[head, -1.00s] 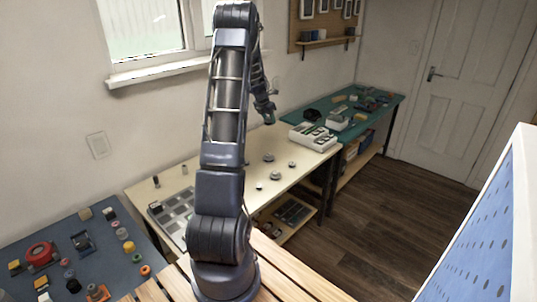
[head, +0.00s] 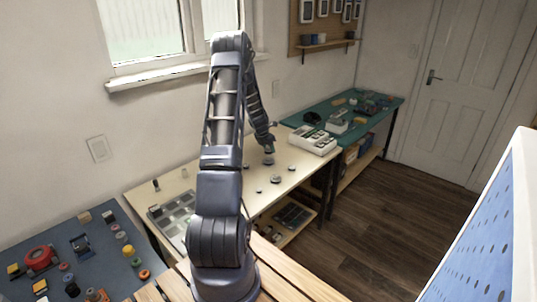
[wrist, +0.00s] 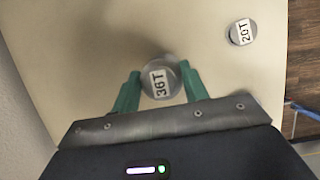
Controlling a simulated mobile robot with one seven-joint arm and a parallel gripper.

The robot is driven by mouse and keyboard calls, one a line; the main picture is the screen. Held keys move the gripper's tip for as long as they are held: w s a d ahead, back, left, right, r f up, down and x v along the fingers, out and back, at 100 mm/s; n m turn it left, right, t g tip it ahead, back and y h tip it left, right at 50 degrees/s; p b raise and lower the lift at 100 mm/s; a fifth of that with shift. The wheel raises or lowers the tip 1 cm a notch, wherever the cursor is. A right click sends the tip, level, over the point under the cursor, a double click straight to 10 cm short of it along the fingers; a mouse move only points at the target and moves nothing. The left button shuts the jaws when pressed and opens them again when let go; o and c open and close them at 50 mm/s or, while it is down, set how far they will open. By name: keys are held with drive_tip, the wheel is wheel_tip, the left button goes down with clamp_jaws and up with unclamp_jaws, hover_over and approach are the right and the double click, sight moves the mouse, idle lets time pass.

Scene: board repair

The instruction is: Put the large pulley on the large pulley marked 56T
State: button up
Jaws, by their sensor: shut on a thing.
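In the wrist view, my gripper (wrist: 158,88) has its green fingers on either side of a round grey pulley (wrist: 173,68) and is shut on it. Its white label stands sideways and looks like 36T, though the first digit is not certain. A smaller pulley (wrist: 242,32) marked 20T lies to the right on the cream table. In the head view, my gripper (head: 269,149) is low over the table, with a grey pulley (head: 268,160) at its tip. Another grey pulley (head: 276,179) lies nearer on the table; its label is too small to read.
Small grey parts (head: 291,167) lie close around on the cream table (head: 225,182). A grey compartment tray (head: 176,212) is at its left, and a white device (head: 312,140) at its far right. A blue-grey bench with several parts is at lower left.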

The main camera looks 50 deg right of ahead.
sight(268, 150)
drive_tip(key=shift+f, duration=1.75)
drive_tip(key=o, duration=1)
drive_tip(key=shift+f, duration=0.1)
drive_tip(key=shift+v, duration=6.15)
